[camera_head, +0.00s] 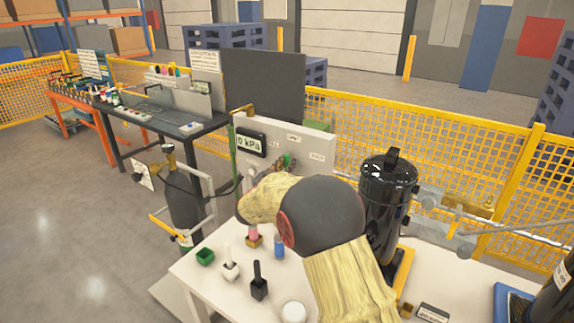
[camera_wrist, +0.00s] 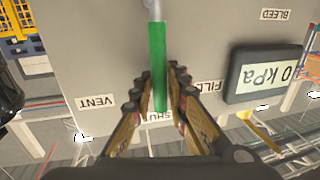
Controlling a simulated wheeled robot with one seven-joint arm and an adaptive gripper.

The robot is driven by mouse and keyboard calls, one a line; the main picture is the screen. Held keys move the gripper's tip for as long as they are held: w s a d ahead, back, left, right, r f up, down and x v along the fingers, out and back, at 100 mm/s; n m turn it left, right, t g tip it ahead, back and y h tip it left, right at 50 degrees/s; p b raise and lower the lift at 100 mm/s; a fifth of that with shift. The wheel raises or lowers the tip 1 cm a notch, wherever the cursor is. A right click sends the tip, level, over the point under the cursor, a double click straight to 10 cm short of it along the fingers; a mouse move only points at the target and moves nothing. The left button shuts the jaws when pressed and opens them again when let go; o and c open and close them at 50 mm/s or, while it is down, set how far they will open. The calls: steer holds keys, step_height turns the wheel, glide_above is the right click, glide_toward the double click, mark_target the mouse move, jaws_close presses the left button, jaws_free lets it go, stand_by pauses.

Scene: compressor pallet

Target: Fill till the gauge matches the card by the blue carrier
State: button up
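The gauge (camera_head: 250,143) on the white panel (camera_head: 318,150) reads 0 kPa; it also shows in the wrist view (camera_wrist: 265,73). In the wrist view a green lever handle (camera_wrist: 158,65) lies between the fingers of my gripper (camera_wrist: 160,85), its free end at the partly hidden SHUT label. Whether the fingers press on the handle is unclear.
Small green, white, black and blue items stand on the white table (camera_head: 205,285). A dark gas bottle (camera_head: 184,205) stands left.

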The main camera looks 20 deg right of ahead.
jaws_close()
steer(key=shift+w+a+r+p, duration=0.1)
steer(key=shift+w+p, duration=0.05)
steer(key=shift+p, duration=0.55)
steer(key=w+a+f+n+g+p, duration=0.1)
steer(key=n+p, duration=0.3)
steer(key=p, duration=0.6)
steer(key=w+a+f+n+g+p, duration=0.1)
steer(key=w+n+p, duration=0.3)
steer(key=p, duration=0.6)
steer(key=shift+w+a+f+n+y, duration=0.3)
steer(key=shift+a+f+n, duration=0.2)
steer(key=shift+a+f, duration=0.3)
steer(key=shift+o, duration=2.3)
jaws_free()
